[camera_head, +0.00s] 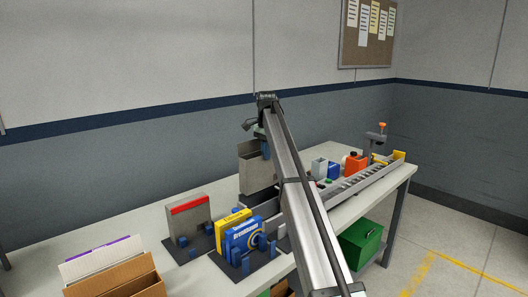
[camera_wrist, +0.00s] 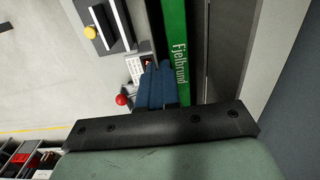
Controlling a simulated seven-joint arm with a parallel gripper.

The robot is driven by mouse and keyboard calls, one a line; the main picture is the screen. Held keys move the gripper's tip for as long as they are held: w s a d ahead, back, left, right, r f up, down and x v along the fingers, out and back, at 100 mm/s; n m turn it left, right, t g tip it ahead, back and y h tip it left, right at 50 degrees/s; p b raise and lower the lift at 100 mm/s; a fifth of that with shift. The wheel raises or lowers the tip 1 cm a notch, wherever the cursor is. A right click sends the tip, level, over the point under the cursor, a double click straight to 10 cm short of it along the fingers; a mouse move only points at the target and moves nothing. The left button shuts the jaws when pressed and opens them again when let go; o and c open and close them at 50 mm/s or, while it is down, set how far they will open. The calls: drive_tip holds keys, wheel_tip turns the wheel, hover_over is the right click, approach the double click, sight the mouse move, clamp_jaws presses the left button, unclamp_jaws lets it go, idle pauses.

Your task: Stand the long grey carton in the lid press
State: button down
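The long grey carton (camera_head: 251,169) appears upright near the middle of the bench in the head view. My gripper (camera_head: 266,150) is at its upper right edge, with a blue finger against or just in front of it. In the wrist view, blue finger parts (camera_wrist: 155,86) sit close together beside a green band (camera_wrist: 177,45) with white lettering, which seems to be on a carton side. The far side of the grip is hidden, so I cannot tell whether it is shut on the carton. I cannot pick out the lid press for certain.
A red-topped grey carton (camera_head: 188,216) and yellow (camera_head: 232,218) and blue (camera_head: 241,236) cartons stand among blue posts at front left. Open brown boxes (camera_head: 125,279) are at the near left. A rail (camera_head: 362,182) with an orange-knobbed device (camera_head: 377,137) lies to the right.

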hover_over(266, 187)
drive_tip(key=shift+w+f, duration=0.1)
drive_tip(key=shift+f, duration=6.55)
drive_tip(key=c, duration=0.9)
unclamp_jaws()
drive_tip(key=shift+r, duration=0.1)
drive_tip(key=shift+r, duration=3.9)
